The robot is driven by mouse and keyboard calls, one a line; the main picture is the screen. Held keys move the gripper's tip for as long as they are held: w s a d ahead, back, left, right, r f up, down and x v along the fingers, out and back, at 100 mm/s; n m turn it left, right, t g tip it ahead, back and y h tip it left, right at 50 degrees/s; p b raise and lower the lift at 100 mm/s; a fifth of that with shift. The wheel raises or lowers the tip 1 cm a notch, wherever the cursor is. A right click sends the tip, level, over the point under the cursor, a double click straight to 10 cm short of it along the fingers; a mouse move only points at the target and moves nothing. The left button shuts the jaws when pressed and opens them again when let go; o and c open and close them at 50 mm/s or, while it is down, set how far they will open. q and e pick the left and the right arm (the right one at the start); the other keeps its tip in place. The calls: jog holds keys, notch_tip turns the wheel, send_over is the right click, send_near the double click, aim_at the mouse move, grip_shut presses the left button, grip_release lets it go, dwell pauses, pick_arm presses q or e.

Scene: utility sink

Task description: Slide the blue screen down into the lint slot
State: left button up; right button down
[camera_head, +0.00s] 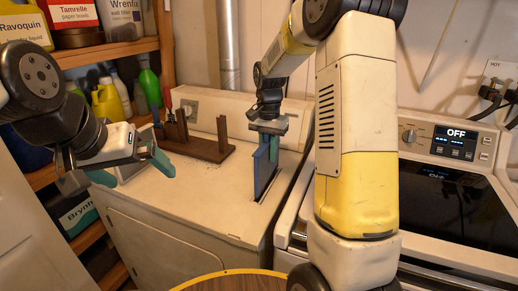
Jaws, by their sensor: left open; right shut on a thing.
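The blue screen (262,175) stands upright at the right side of the white dryer's top (210,200). My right gripper (268,148) points down from above and is shut on the screen's upper part, hiding some of it. The dark lint slot (277,189) shows beside the screen's lower edge. The screen's lower end meets the slot, but I cannot tell how deep it sits. My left gripper (120,174) is open and empty over the left edge of the dryer, well apart from the screen.
A dark wooden rack (195,146) stands at the back of the dryer top. A second machine with a lit display (455,134) stands at the right. Shelves with bottles (108,100) are at the left. A round wooden top (232,284) shows at the front. The dryer's middle is clear.

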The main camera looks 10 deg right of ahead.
aim_at(268, 176)
jog(key=shift+f, duration=4.65)
jog(key=c, duration=1.2)
grip_release()
jog(key=shift+r, duration=3.9)
jog(key=shift+r, duration=0.15)
jog(key=s+r+n+t+y, duration=0.1)
jog(key=s+r+n+t, duration=0.25)
jog(key=s+r, duration=0.85)
jog(key=s+a+r+n+t, duration=0.1)
jog(key=s+n, duration=0.1)
jog(key=s, duration=0.4)
jog(key=s+a+r+n+t+y, duration=0.1)
jog(key=s+n, duration=0.1)
jog(key=s, duration=0.4)
jog(key=shift+r+t, duration=0.35)
